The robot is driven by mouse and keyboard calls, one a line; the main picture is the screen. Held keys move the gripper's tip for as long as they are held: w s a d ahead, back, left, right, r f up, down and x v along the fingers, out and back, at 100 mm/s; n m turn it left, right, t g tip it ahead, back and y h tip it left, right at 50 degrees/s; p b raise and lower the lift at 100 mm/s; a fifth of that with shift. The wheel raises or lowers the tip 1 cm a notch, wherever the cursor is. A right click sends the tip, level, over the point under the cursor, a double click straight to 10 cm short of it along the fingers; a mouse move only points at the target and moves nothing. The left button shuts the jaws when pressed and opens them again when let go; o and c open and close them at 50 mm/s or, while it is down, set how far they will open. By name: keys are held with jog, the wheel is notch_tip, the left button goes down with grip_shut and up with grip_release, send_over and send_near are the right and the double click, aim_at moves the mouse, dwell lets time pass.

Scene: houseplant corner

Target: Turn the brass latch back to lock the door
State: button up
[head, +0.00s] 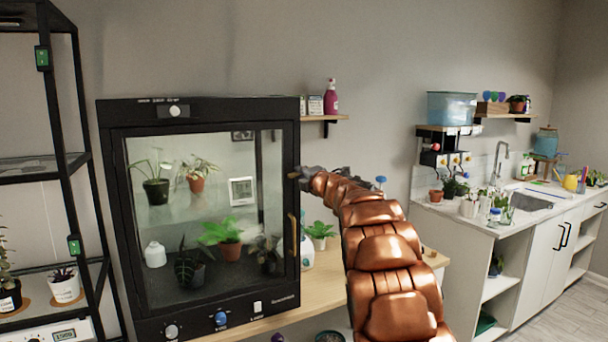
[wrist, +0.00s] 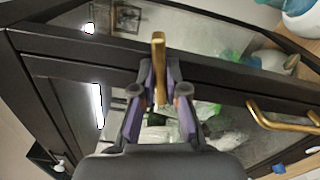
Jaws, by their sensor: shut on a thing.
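The brass latch (wrist: 158,45) sits on the black frame of the glass-fronted plant cabinet (head: 200,107), at the upper right of its door (head: 205,215). My gripper (wrist: 159,80) is shut on the latch, its purple fingers on either side of it. In the head view my gripper (head: 308,178) reaches the right edge of the cabinet, and a small brass end of the latch (head: 293,175) shows beside it. The door looks closed. Its brass handle (head: 293,236) stands below the latch and also shows at the right of the wrist view (wrist: 284,122). The latch's pivot is hidden.
Several potted plants stand behind the glass. A wall shelf (head: 325,118) with a pink bottle (head: 331,97) is above my gripper. A white bottle (head: 306,252) and a potted fern (head: 319,233) stand on the wooden bench (head: 325,287) right of the cabinet. A black rack (head: 80,160) is at left.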

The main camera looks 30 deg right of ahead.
grip_shut()
jog(key=shift+m+p, duration=1.6)
jog(key=shift+p, duration=0.05)
jog(key=o, duration=0.7)
grip_release()
